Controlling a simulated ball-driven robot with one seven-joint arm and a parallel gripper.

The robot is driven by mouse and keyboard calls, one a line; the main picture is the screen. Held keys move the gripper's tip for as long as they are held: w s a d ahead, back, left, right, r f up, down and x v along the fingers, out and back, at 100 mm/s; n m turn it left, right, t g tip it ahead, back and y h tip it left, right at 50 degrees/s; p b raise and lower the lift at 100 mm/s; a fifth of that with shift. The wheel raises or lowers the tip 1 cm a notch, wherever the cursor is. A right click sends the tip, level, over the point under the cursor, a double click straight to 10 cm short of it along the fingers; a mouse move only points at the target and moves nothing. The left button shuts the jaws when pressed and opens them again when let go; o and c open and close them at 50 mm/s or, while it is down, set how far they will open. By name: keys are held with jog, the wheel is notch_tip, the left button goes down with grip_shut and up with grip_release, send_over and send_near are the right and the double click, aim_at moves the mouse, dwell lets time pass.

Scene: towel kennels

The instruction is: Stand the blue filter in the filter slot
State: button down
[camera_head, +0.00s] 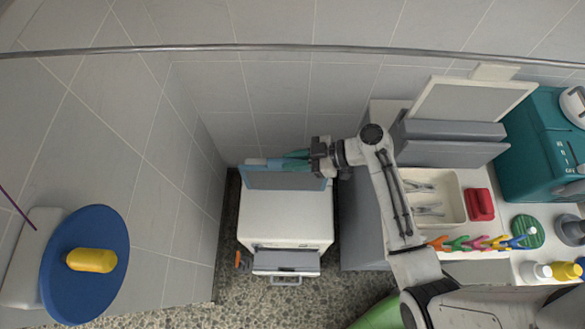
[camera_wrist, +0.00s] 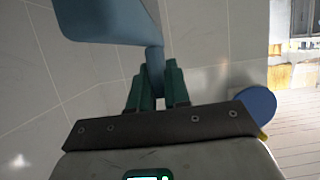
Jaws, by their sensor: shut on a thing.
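The blue filter (camera_head: 284,179) is a flat panel with a grey face and a light blue frame. In the head view it is over the back part of a white boxy machine (camera_head: 285,215). My gripper (camera_head: 296,160) is at its back edge, with its teal fingers shut on it. In the wrist view the filter (camera_wrist: 105,18) fills the upper left, and its narrow tab (camera_wrist: 154,62) is between my gripper's fingertips (camera_wrist: 155,85). I cannot tell whether the filter touches the machine. I cannot make out the filter slot for certain.
A grey panel in a pale frame (camera_head: 470,100) stands behind grey blocks (camera_head: 450,142) at right. The counter also holds a cream tray (camera_head: 455,222), a red box (camera_head: 480,204) and a teal machine (camera_head: 535,150). A yellow bottle (camera_head: 92,260) lies on a blue disc (camera_head: 85,290) at left.

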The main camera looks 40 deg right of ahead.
jog(key=shift+w+d+f+b, duration=0.4)
jog(key=shift+w+d+b, duration=0.1)
jog(key=shift+w+b, duration=0.2)
jog(key=shift+w+d+f+b, duration=0.35)
jog(key=shift+w+d+b, duration=0.15)
jog(key=shift+w+b, duration=0.2)
jog(key=shift+w+d+f+b, duration=0.4)
jog(key=shift+w+d+b, duration=0.1)
jog(key=shift+w+b, duration=0.2)
jog(key=shift+s+f+b, duration=0.1)
jog(key=shift+b, duration=0.25)
jog(key=shift+f+b, duration=1.25)
jog(key=shift+f, duration=0.1)
jog(key=shift+f+b, duration=0.95)
jog(key=shift+f, duration=0.15)
